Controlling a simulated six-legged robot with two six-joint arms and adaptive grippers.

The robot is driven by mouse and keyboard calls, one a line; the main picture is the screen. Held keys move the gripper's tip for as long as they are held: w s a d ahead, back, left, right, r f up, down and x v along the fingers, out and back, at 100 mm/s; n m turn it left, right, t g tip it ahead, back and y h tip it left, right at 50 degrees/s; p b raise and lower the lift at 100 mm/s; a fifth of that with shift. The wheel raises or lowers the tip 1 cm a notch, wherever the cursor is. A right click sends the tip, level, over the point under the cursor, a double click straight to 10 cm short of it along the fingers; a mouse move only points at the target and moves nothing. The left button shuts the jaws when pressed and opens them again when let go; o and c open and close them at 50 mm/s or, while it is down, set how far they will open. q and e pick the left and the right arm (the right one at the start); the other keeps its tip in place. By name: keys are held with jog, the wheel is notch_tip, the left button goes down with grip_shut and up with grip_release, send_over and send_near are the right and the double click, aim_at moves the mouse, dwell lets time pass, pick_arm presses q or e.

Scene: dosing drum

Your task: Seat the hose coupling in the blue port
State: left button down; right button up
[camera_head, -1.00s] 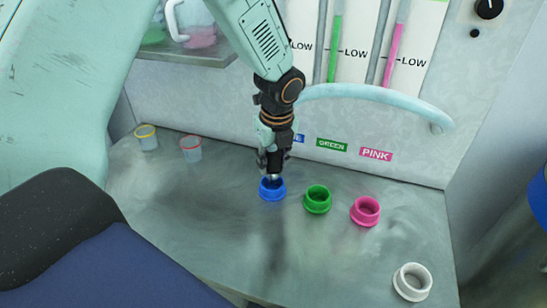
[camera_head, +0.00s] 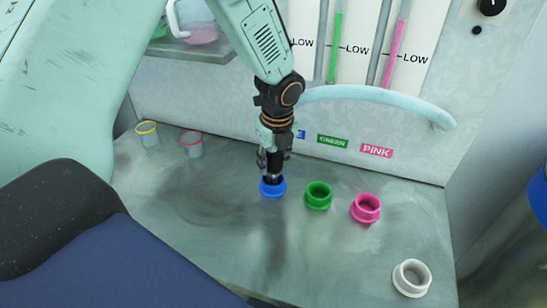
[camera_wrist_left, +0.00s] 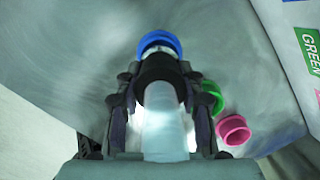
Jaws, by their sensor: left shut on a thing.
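My left gripper (camera_head: 271,162) is shut on the black hose coupling (camera_head: 273,171) and points down over the blue port (camera_head: 273,190). The coupling's lower end is at the mouth of the blue port, and the port's rim hides how deep it sits. In the left wrist view the gripper (camera_wrist_left: 160,100) has its fingers on both sides of the black coupling (camera_wrist_left: 160,72). A pale tip shows between the coupling and the blue port (camera_wrist_left: 158,38). A pale hose (camera_wrist_left: 167,130) runs back from the coupling. My right gripper is not in view.
The green port (camera_head: 318,197) and pink port (camera_head: 366,210) stand to the right, the white ring (camera_head: 411,279) nearer at the right. Two small cups (camera_head: 147,134) (camera_head: 192,144) stand at the back left. A pale teal tube (camera_head: 375,93) arches before the panel. The front middle of the metal table is clear.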

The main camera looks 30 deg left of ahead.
pick_arm(q)
jog(key=shift+f, duration=0.2)
dwell(0.4)
jog(key=shift+f, duration=0.45)
jog(key=shift+f+b, duration=0.25)
jog(key=shift+b, duration=0.1)
jog(key=shift+f, duration=0.3)
jog(key=c, duration=0.7)
grip_release()
jog(key=shift+c, duration=0.2)
jog(key=shift+r, duration=0.1)
